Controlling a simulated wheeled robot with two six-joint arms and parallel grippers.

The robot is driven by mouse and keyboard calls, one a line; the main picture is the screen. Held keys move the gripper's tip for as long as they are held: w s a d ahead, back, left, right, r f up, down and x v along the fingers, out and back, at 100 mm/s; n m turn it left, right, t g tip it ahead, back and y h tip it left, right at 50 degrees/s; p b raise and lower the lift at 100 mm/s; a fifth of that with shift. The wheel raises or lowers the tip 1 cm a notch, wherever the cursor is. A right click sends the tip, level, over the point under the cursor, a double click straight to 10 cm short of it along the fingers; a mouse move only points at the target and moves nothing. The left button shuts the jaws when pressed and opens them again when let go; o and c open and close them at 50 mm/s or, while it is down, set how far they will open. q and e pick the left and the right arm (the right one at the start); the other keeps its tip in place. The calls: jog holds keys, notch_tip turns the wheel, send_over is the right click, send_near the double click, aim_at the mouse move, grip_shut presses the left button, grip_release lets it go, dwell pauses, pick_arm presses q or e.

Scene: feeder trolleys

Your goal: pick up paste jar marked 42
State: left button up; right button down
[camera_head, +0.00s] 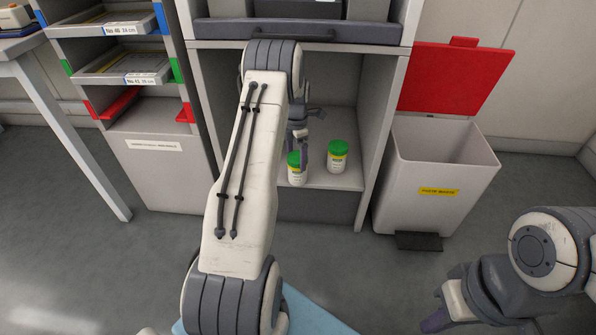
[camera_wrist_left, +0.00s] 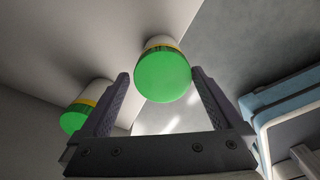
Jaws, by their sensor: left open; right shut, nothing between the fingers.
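Two white paste jars with green lids and yellow label bands stand in the cabinet's open bay. The left jar (camera_head: 297,176) is at my left gripper (camera_head: 300,153); the other jar (camera_head: 337,157) stands to its right, apart. The numbers are too small to read, so I cannot tell which is 42. In the left wrist view, one jar (camera_wrist_left: 162,75) shows between the tips of my open left gripper (camera_wrist_left: 160,85), with no clear contact. The second jar (camera_wrist_left: 80,112) is beyond the left finger. My right gripper (camera_head: 438,320) is shut and empty at the lower right.
The cabinet shelf (camera_head: 335,180) has side walls close around the jars. A waste bin (camera_head: 425,190) with a raised red lid (camera_head: 455,80) stands to the right. A tray rack (camera_head: 155,160) stands to the left. The floor in front is clear.

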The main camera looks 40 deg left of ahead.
aim_at(298, 172)
pick_arm(q)
notch_tip(298, 172, down, 3)
jog(key=shift+f+b, duration=0.1)
jog(key=shift+b, duration=0.5)
jog(key=f+b, duration=0.2)
jog(key=f, duration=0.1)
jog(key=f+b, duration=0.1)
jog(key=b, duration=0.1)
jog(key=shift+d+f, duration=0.25)
jog(key=shift+f, duration=0.15)
jog(key=shift+w+r, duration=0.1)
grip_shut()
jog(key=shift+r, duration=0.15)
